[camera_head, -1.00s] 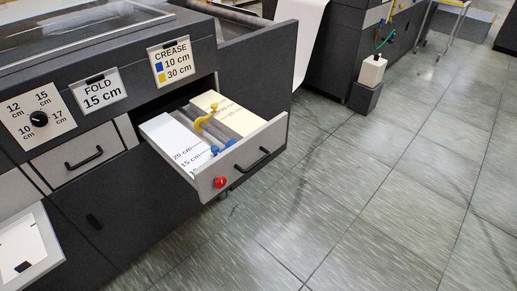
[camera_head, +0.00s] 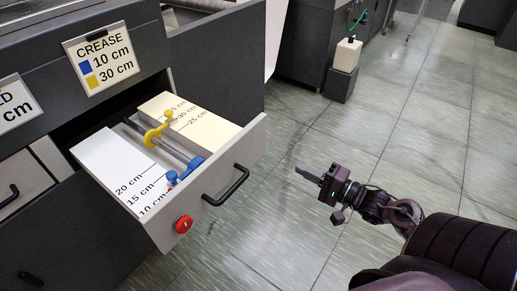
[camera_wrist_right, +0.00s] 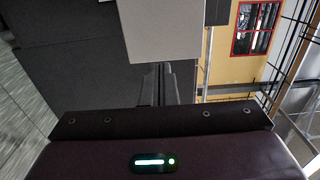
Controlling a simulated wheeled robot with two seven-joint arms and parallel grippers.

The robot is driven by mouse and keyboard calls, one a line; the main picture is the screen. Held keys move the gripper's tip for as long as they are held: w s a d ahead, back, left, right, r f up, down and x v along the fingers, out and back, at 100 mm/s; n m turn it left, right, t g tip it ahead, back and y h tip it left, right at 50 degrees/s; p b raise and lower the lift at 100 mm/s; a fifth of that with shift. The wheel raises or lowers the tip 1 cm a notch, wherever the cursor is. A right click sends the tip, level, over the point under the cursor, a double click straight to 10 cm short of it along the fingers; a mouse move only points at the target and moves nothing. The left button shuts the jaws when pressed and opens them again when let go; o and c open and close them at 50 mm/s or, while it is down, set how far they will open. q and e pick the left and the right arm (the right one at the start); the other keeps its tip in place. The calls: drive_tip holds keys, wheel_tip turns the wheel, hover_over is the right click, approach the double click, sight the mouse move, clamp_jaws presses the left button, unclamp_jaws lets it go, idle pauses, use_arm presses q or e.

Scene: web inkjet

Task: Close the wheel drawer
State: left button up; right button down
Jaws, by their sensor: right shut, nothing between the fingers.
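The wheel drawer (camera_head: 222,180) stands pulled out of the dark cabinet. Its grey front has a black bar handle (camera_head: 226,186) and a red knob (camera_head: 184,223). Inside are white and cream scale boards, with a blue wheel piece (camera_head: 186,170) and a yellow wheel piece (camera_head: 158,131) on a rail between them. My right gripper (camera_head: 300,170) is shut and empty, to the right of the drawer front and apart from it. Its fingers also show in the right wrist view (camera_wrist_right: 162,78), below a light grey panel (camera_wrist_right: 165,30). My left gripper is out of view.
A CREASE label (camera_head: 101,57) for 10 cm and 30 cm is on the cabinet above the drawer. A closed drawer (camera_head: 22,188) is at the left. A white bottle on a dark block (camera_head: 341,84) stands at the back. The tiled floor (camera_head: 300,240) is clear.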

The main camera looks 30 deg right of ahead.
sight(257, 146)
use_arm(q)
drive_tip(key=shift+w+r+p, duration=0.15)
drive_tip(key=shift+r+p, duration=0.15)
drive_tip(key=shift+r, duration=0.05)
use_arm(e)
drive_tip(key=x, duration=1.2)
drive_tip(key=shift+w+f, duration=0.1)
drive_tip(key=shift+w, duration=0.3)
